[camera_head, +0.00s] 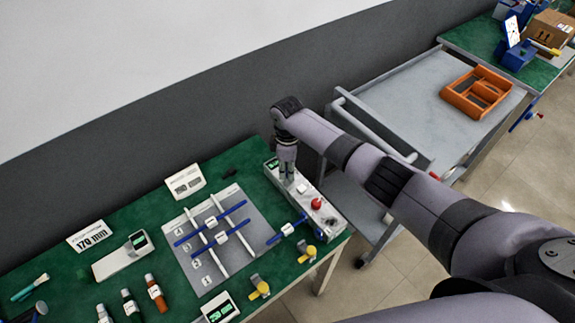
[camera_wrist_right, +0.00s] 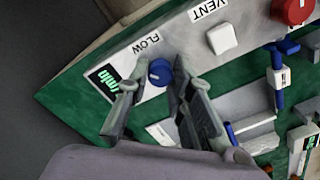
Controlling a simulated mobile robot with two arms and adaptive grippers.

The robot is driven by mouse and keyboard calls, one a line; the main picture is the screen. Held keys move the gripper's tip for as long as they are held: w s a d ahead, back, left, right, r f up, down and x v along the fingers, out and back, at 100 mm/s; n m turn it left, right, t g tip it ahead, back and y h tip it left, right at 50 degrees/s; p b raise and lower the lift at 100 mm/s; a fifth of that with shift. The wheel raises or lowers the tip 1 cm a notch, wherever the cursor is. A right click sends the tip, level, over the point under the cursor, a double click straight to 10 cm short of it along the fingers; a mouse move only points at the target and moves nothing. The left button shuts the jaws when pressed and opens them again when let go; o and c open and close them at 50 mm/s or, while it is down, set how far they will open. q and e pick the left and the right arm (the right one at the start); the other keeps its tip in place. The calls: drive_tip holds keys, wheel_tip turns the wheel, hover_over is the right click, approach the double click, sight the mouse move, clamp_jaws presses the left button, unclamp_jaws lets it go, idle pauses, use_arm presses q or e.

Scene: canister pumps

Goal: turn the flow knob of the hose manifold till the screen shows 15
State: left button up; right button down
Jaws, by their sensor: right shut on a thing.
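The hose manifold (camera_head: 322,218) is a pale box at the right end of the green table, with a red knob and a white square button on top. In the right wrist view its blue flow knob (camera_wrist_right: 160,72) sits beside the word FLOW. My right gripper (camera_head: 288,176) points down at the manifold's far end. In the wrist view its two fingers (camera_wrist_right: 159,80) are on either side of the blue knob, shut on it. The small screen (camera_wrist_right: 103,82) shows green characters at an angle; I cannot read the value surely. My left gripper is not in view.
A grey board with blue and white rods (camera_head: 215,237) lies left of the manifold. Yellow-topped fittings (camera_head: 260,287) stand near the front edge. A grey cart (camera_head: 430,100) with an orange tray (camera_head: 476,92) stands to the right. The wall runs behind the table.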

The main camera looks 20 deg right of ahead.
sight(287, 170)
drive_tip(key=shift+m, duration=0.6)
drive_tip(key=shift+p, duration=0.3)
drive_tip(key=c, duration=1.4)
unclamp_jaws()
drive_tip(key=shift+r, duration=0.2)
wheel_tip(287, 170, up, 12)
drive_tip(key=shift+w+f, duration=0.1)
drive_tip(key=shift+f, duration=0.05)
